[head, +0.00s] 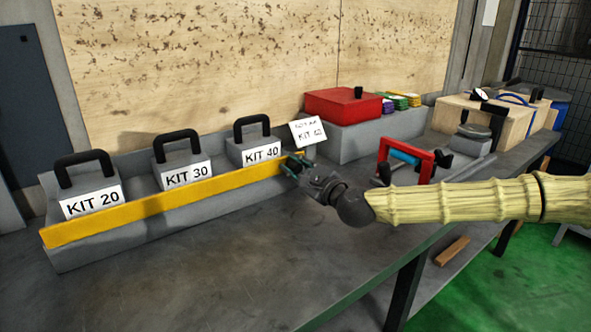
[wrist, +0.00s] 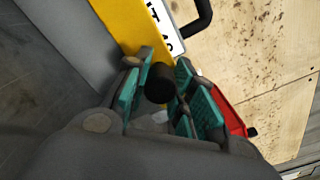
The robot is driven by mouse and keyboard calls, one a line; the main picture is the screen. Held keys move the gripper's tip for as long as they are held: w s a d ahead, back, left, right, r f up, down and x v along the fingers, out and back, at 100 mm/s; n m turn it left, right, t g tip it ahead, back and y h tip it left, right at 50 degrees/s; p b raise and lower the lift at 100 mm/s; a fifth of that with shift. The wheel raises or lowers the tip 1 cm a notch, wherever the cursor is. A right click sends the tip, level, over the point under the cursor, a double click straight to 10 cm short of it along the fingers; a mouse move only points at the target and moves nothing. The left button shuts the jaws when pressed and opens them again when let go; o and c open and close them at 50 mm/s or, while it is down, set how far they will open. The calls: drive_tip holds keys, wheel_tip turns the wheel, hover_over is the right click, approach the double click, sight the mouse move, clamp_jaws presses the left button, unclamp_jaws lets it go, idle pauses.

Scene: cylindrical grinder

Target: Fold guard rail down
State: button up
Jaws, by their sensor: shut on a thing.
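The yellow guard rail (head: 165,203) runs along the front of a grey rack, raised in front of the lower parts of the kit boxes. My gripper (head: 294,165) is at the rail's right end. In the wrist view the rail (wrist: 122,22) reaches in between my green-padded fingers (wrist: 164,78). A black round knob (wrist: 159,82) sits between the pads at the rail's end, and my gripper is shut on it. The head view hides the knob behind my fingers.
The rack holds KIT 20 (head: 92,200), KIT 30 (head: 184,173) and KIT 40 (head: 257,150), each with a black handle. A white label (head: 308,131) stands just behind my gripper. A red box (head: 343,104) and a red-framed tool (head: 407,152) are to the right. The bench front is clear.

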drive_tip(key=shift+f+t+y+b, duration=0.3)
drive_tip(key=shift+f+t+b, duration=0.1)
drive_tip(key=shift+b, duration=1.6)
drive_tip(key=shift+s+r+b, duration=0.1)
drive_tip(key=shift+b, duration=0.35)
drive_tip(key=shift+r, duration=0.15)
drive_tip(key=o, duration=1)
drive_tip(key=shift+o, duration=0.2)
drive_tip(key=shift+d, duration=0.1)
drive_tip(key=v, duration=1.2)
drive_tip(key=shift+f, duration=0.2)
